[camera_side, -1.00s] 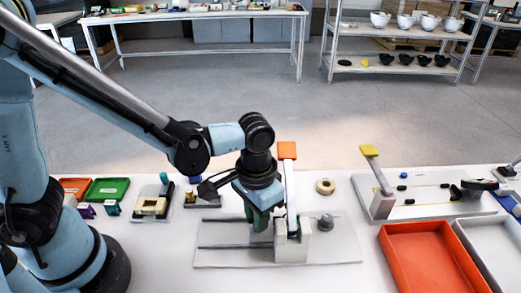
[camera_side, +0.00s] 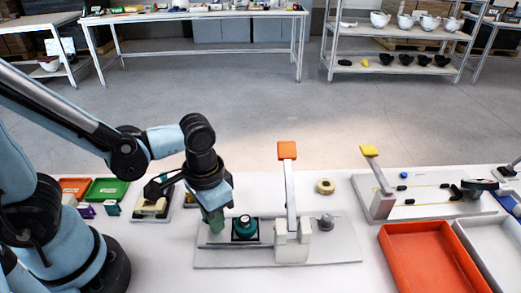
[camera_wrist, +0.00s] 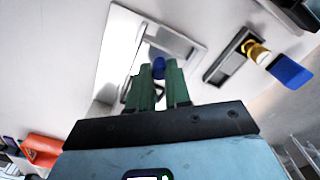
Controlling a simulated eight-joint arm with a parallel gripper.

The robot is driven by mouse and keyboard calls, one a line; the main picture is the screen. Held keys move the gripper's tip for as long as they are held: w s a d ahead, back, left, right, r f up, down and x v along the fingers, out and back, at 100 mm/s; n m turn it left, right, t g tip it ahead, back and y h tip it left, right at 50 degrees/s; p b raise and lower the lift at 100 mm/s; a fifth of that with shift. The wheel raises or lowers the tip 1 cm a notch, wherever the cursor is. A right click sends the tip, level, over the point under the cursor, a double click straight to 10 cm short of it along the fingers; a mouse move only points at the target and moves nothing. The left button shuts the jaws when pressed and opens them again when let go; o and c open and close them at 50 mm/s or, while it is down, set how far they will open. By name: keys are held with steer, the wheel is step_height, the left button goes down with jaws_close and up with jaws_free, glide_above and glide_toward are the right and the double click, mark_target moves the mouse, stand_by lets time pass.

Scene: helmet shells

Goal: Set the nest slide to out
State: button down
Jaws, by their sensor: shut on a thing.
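The nest slide (camera_side: 245,236) is a dark square carriage with a teal domed part on it, on the rails of a light grey baseplate (camera_side: 335,251). It sits left of the grey press block (camera_side: 292,247) and clear of it. The press lever (camera_side: 287,151), with its orange end, stands up. My gripper (camera_side: 215,226) is at the left of the nest, low over the rails, shut on the slide's handle, which its green fingers mostly hide. In the wrist view, a small blue rounded piece (camera_wrist: 159,66) shows between the fingertips (camera_wrist: 160,72).
An orange-red tray (camera_side: 430,232) and a grey tray stand at the right. A yellow-handled fixture (camera_side: 383,205) is behind them. Green (camera_side: 107,189) and orange trays and small fixtures lie at the left, close behind my arm. A tan ring (camera_side: 325,187) lies behind the press.

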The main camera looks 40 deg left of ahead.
steer(key=shift+s+a, duration=0.2)
steer(key=shift+a, duration=0.05)
steer(key=c, duration=1.1)
jaws_free()
steer(key=shift+o, duration=0.2)
steer(key=shift+d, duration=0.1)
steer(key=shift+w+r, duration=0.1)
step_height(320, 180, up, 12)
steer(key=w+a+f+n+t, duration=0.1)
steer(key=w+a+t, duration=0.4)
steer(key=a+t, duration=0.2)
steer(key=shift+w+a+f+n, duration=0.15)
steer(key=shift+a+f+n, duration=0.2)
steer(key=shift+a, duration=0.55)
